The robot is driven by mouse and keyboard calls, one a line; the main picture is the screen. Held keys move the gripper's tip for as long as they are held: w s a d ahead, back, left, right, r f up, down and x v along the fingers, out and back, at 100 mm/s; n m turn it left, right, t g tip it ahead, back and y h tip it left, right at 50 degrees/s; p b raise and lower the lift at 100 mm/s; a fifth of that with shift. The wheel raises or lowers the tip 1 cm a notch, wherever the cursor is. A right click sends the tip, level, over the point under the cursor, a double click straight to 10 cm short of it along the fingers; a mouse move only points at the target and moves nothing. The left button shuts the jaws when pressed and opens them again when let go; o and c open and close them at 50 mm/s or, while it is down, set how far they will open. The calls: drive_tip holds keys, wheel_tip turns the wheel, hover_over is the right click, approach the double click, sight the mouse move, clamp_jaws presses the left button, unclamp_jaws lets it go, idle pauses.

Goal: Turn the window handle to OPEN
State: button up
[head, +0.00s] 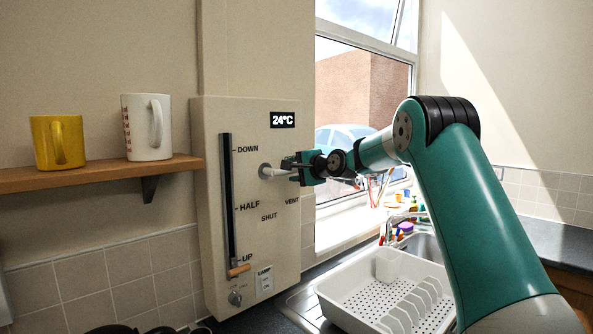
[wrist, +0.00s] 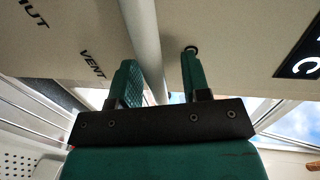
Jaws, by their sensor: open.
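The window handle (head: 265,171) is a pale grey lever with a round hub on the cream wall panel (head: 212,140). It points right in the head view, and its outer part is hidden by my gripper (head: 290,169). In the wrist view the handle bar (wrist: 146,50) passes between the two green fingers of my gripper (wrist: 160,78). The fingers are open around it. The bar is nearer the left finger, with a clear gap to the right one.
The panel also carries a black slider track (head: 229,195) with a wooden knob (head: 239,270) at UP, and a 24°C display (head: 283,120). A shelf (head: 95,174) holds a yellow mug (head: 57,142) and a white mug (head: 140,127). A white dish rack (head: 345,299) stands below my arm.

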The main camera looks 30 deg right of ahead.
drive_tip(key=shift+s, duration=0.15)
drive_tip(key=b+v, duration=0.6)
drive_tip(key=v, duration=1.1)
